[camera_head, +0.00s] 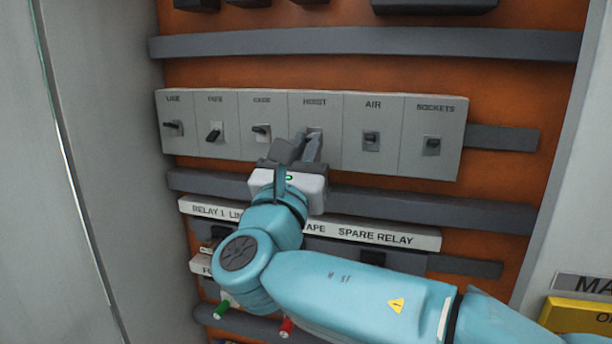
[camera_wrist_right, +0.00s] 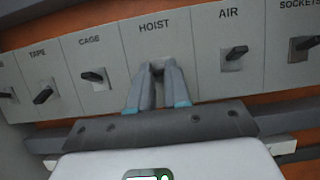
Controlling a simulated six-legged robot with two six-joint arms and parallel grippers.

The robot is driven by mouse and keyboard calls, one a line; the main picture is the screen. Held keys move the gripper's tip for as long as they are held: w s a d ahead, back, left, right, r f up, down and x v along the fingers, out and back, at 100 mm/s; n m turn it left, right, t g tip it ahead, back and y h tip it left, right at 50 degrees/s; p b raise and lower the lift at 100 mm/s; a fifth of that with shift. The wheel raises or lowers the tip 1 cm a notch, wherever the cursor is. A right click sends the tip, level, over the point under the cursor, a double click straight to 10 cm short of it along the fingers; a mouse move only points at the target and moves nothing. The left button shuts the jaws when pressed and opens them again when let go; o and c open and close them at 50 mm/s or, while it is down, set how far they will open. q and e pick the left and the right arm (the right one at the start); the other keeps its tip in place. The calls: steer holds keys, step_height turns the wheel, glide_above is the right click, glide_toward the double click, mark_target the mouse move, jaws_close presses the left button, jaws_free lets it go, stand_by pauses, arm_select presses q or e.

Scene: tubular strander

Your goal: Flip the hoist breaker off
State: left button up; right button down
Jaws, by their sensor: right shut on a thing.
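The hoist breaker (camera_head: 314,108) is a light grey panel labelled HOIST in a row of breakers inside the cabinet. It also shows in the right wrist view (camera_wrist_right: 154,42). My right gripper (camera_head: 312,140) reaches up to it from below, with its fingertips at the toggle. In the right wrist view the gripper (camera_wrist_right: 158,68) has its two fingers close together, shut on the hoist toggle, which they mostly hide. I cannot tell the toggle's position. My left gripper is not in view.
The cage breaker (camera_head: 261,131) is just left of the hoist and the air breaker (camera_head: 371,139) just right, each with a small black toggle. Relay labels (camera_head: 376,236) and grey rails (camera_head: 380,203) lie below. The cabinet wall (camera_head: 110,150) bounds the left side.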

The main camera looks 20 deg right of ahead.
steer(key=shift+w+d+f+t+h+b, duration=0.1)
steer(key=shift+f+t+h+b, duration=0.35)
steer(key=shift+b, duration=0.9)
steer(key=shift+w+d+f+t+h+b, duration=0.15)
steer(key=shift+t+h+b, duration=0.4)
steer(key=shift+t+b, duration=0.6)
steer(key=shift+w+d+f+t+h+b, duration=0.1)
steer(key=shift+f+t+h+b, duration=0.3)
steer(key=shift+b, duration=1.1)
steer(key=shift+r, duration=0.15)
steer(key=c, duration=1.1)
jaws_free()
steer(key=shift+w, duration=0.1)
steer(key=b+v, duration=0.5)
steer(key=v, duration=1.1)
steer(key=shift+f, duration=0.35)
steer(key=shift+a, duration=0.1)
